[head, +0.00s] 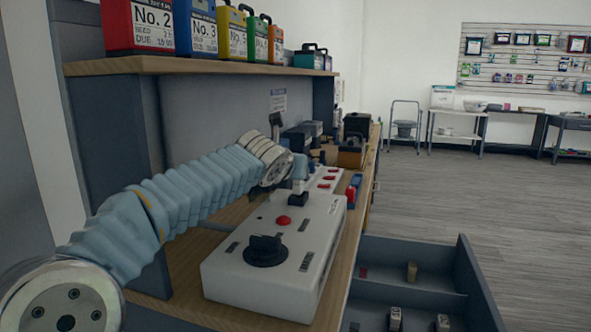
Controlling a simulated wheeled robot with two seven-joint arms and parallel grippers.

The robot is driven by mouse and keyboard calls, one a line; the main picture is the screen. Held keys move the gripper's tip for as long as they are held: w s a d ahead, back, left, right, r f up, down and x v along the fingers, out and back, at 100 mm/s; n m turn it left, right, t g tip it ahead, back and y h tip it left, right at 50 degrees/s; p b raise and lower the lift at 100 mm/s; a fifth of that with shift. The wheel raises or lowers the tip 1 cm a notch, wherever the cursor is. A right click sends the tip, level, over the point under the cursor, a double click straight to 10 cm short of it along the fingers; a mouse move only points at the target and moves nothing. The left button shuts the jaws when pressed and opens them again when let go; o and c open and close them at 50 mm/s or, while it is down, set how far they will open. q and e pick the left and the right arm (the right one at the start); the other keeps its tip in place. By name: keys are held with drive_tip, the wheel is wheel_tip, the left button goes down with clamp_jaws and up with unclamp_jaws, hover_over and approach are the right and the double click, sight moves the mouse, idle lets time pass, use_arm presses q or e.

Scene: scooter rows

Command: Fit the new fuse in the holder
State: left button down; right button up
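My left arm reaches in from the left over the workbench. Its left gripper (299,180) points down at the far part of a white control box (270,262). A dark piece at the gripper's tip hides the box top there, and I cannot tell whether the fingers are open or hold anything. The box has a black rotary knob (265,250) and a red button (283,220). I cannot make out the fuse or its holder for certain. My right gripper is not in view.
A shelf (200,65) with several numbered coloured cases overhangs the bench (180,290). More devices crowd the bench beyond the box. The open drawer juts out to the right. Open grey floor (480,200) lies right of the bench, with tables at the far wall.

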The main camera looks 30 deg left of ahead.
use_arm(q)
drive_tip(key=shift+p, duration=0.5)
idle(1.0)
drive_tip(key=shift+f+b, duration=0.7)
drive_tip(key=shift+f, duration=0.45)
drive_tip(key=c, duration=0.9)
unclamp_jaws()
drive_tip(key=v, duration=1.4)
drive_tip(key=shift+f, duration=0.1)
